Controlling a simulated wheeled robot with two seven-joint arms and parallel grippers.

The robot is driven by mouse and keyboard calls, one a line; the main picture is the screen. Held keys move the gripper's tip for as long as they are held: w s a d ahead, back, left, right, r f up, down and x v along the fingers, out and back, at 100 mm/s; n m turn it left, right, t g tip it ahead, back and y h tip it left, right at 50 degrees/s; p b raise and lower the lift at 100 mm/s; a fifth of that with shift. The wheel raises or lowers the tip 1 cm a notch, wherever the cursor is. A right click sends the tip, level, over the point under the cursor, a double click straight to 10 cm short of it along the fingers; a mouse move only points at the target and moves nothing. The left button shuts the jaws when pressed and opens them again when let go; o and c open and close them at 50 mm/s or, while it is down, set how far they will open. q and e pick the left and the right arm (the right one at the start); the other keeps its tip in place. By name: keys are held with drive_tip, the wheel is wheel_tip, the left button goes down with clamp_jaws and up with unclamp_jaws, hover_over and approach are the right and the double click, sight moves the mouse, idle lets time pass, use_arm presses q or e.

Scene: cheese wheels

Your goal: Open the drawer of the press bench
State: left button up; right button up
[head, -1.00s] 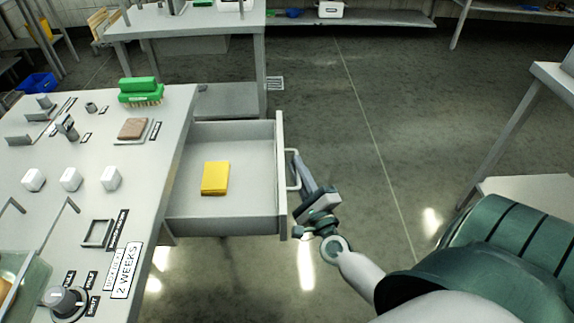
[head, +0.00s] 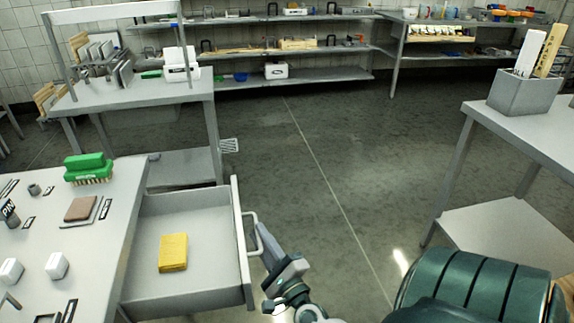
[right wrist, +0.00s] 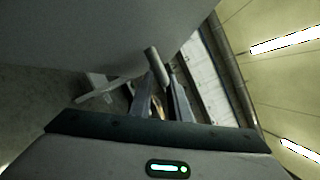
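The press bench (head: 100,215) stands at the left with its drawer (head: 195,225) pulled well out to the right. A yellow folded cloth or pad (head: 173,252) lies inside. The drawer's bar handle (head: 250,222) is on its front panel. My right gripper (head: 262,238) is at the handle, outside the front panel. In the right wrist view its two fingers (right wrist: 163,82) sit close together on either side of the handle bar (right wrist: 157,62), and they appear shut on it. My left gripper is in neither view now.
A green brush (head: 88,168), a brown block (head: 81,209) and white blocks (head: 57,265) stand on the bench top. Another table (head: 140,95) is behind it. A table with a grey bin (head: 525,95) stands at the right. The floor between is clear.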

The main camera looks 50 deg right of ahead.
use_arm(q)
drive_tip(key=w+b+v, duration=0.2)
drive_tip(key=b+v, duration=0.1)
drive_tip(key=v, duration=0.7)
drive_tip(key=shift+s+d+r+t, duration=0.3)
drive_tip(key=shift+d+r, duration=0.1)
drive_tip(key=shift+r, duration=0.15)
use_arm(e)
drive_tip(key=v, duration=1.5)
drive_tip(key=shift+s, duration=0.35)
drive_tip(key=shift+a+f, duration=0.1)
